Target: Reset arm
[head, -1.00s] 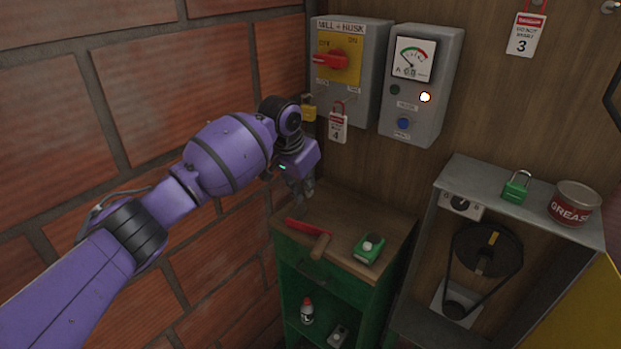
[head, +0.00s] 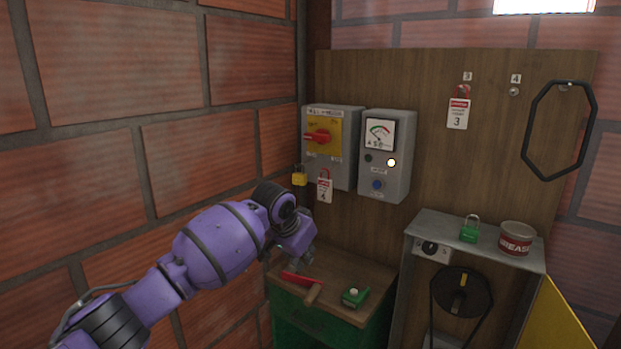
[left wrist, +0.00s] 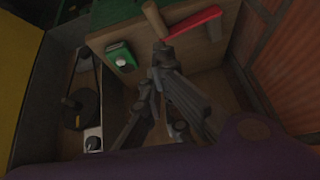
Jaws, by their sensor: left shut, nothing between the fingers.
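My purple left arm comes in from the left in the head view. Its left gripper (head: 304,258) hangs above the back left of the small cabinet's wooden top (head: 340,300), near the brick wall. It is shut and empty. The gripper (left wrist: 150,100) also shows in the left wrist view, with its dark fingers in front of the cabinet. A red-bladed tool with a wooden handle (head: 300,281) lies on the top just below the gripper, apart from it. My right gripper is not in view.
A switch box with a red handle (head: 318,136) and a meter box (head: 385,155) hang on the wooden board. A green padlock (head: 469,229) and grease tin (head: 516,239) stand on the grey housing (head: 425,222).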

